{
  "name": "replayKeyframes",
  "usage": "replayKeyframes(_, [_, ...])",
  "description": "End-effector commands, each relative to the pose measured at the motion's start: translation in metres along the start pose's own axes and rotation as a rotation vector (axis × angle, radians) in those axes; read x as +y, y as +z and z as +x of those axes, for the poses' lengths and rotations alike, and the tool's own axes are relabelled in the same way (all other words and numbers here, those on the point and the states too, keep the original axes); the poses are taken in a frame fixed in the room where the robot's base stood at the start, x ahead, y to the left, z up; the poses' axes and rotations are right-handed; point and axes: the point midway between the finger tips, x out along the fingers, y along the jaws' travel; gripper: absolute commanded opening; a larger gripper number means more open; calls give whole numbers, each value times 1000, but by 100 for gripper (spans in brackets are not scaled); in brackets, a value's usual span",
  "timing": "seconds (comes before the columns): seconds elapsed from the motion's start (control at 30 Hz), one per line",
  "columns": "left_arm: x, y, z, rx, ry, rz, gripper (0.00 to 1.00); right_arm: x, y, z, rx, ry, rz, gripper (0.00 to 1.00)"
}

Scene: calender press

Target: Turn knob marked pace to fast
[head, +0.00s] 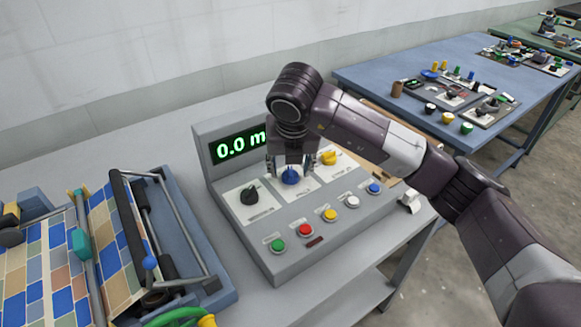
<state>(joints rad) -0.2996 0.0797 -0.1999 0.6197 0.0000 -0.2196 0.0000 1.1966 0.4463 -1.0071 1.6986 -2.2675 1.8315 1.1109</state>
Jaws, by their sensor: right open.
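The grey control panel (237,262) stands on the grey table, with three knobs on white plates in a row. A black knob (249,194) is at the left, a blue knob (290,177) in the middle and a yellow knob (328,157) at the right. The labels are too small to read, so I cannot tell which is marked pace. My right gripper (291,172) points down with its open fingers around or just above the blue knob; contact is unclear. A green display reads "0.0 m", its right part hidden by my arm. My left gripper is not in view.
Green, red, yellow, white and blue buttons (304,230) line the panel's front. A blue-framed press (205,262) with patterned sheet stands at the left. A blue table (390,72) with loose knobs is at the back right. Bare tabletop lies before the panel.

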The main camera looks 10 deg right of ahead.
Motion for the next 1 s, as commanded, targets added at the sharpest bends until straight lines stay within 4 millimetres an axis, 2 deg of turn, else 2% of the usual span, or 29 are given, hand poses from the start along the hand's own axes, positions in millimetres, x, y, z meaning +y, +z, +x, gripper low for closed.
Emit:
replayKeyframes(0.13, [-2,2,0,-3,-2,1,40,0,0,-7,-1,1,-1,45])
replayKeyframes(0.23, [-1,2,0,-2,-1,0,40,1,1,-21,-3,2,-2,45])
replayKeyframes(0.6, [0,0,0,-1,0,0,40,0,1,-100,-5,1,-1,45])
replayKeyframes(0.8, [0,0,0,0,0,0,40,0,1,-117,-2,0,-1,45])
replayKeyframes(1.0, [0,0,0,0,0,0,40,0,0,-120,0,0,1,45])
